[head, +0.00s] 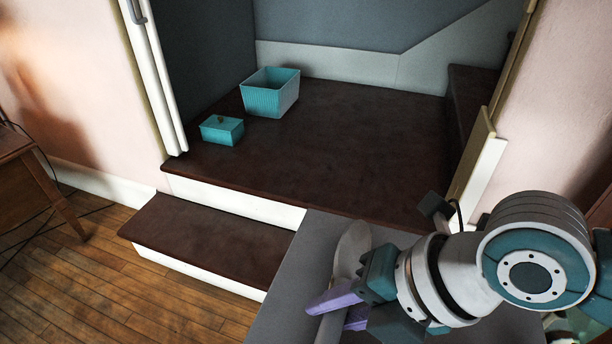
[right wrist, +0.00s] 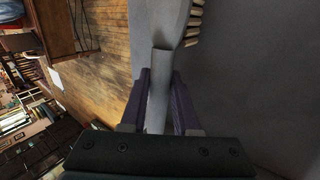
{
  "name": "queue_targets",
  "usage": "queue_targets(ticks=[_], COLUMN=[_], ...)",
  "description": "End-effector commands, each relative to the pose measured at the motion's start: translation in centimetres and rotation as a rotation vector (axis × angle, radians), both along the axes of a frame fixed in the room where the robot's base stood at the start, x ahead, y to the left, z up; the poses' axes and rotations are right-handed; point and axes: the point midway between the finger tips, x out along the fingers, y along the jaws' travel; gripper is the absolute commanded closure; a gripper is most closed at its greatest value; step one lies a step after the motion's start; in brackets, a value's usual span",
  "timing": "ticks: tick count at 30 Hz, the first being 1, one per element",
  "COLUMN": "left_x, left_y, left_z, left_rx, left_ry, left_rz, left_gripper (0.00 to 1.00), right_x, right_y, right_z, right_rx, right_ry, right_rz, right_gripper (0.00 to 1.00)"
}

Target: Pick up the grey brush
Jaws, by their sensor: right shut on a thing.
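The grey brush (head: 352,248) is at the bottom centre of the head view, over a grey surface (head: 292,270). My right gripper (head: 338,308) has its purple fingers shut on the brush's handle. In the right wrist view the grey handle (right wrist: 158,85) runs between the two purple fingers of the right gripper (right wrist: 160,92). The brush head is at the top there, with pale bristles (right wrist: 194,22) facing right. I cannot tell whether the brush touches the surface or is just above it. My left gripper is not in view.
Beyond the grey surface is a dark carpeted raised floor (head: 340,150) with a lower step (head: 205,240). A wooden table (head: 30,165) is at the left.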

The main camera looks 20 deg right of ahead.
Motion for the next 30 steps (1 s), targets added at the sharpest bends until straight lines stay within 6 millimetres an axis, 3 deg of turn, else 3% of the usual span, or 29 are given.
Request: queue_targets(ticks=[14,19,23,30], left_x=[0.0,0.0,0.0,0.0], left_y=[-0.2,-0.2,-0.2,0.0], left_z=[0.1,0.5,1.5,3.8], left_rx=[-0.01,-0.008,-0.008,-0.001], left_ry=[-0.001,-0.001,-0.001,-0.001], left_rz=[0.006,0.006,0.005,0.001], left_gripper=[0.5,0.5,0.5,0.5], right_x=[0.0,0.1,0.1,0.2], right_y=[0.0,0.0,0.0,0.0], right_z=[0.1,1.1,3.4,10.9], right_rx=[0.0,0.0,0.0,0.0], right_ry=[-0.002,-0.003,-0.005,-0.009], right_rz=[0.0,0.001,0.002,0.004], right_gripper=[1.0,1.0,1.0,1.0])
